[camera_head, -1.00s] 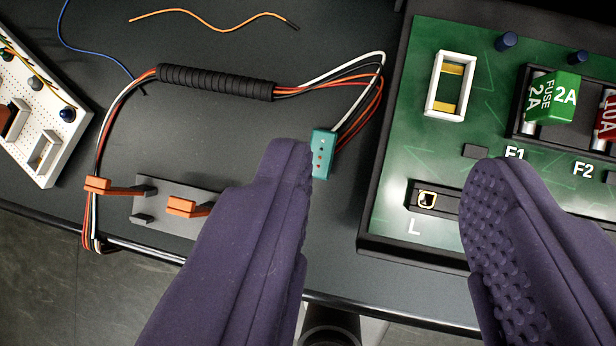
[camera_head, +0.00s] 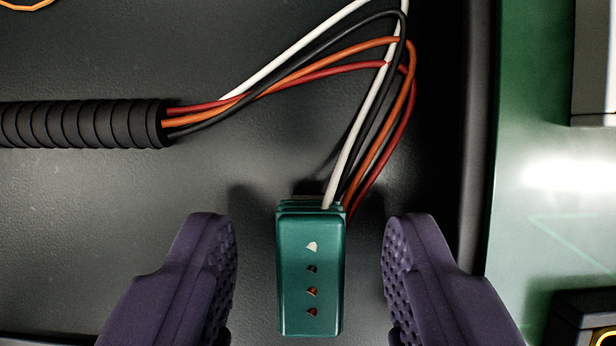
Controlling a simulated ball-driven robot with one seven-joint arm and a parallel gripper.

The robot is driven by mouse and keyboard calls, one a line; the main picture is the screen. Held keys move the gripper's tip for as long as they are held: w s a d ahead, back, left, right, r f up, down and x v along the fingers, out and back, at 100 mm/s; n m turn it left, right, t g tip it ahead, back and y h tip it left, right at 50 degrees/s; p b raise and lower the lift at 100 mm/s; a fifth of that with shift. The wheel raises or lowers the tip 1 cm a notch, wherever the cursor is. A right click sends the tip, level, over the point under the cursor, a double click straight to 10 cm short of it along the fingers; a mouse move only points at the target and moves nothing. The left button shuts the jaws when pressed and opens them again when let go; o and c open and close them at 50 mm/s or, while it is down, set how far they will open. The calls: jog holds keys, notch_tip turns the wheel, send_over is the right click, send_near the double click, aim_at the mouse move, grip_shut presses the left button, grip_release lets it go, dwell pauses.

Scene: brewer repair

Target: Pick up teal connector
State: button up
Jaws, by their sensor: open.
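The teal connector (camera_head: 310,262) is a small box with a row of several small holes or contacts on its face. It sits low in the middle of the view over the dark table. White, black, orange and red wires (camera_head: 375,130) leave its top end and loop back to the left. My gripper (camera_head: 310,250) is open, with one purple finger on each side of the connector. A gap shows between the connector and each finger, so neither touches it. How high the fingers are above the table is hard to tell.
A black ribbed sleeve (camera_head: 85,124) bundles the wires at the left. The raised black edge (camera_head: 475,130) of the green board (camera_head: 540,190) runs close to the right finger. The dark table around the connector is otherwise clear.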

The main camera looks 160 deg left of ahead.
jog(key=shift+r, duration=0.1)
grip_shut()
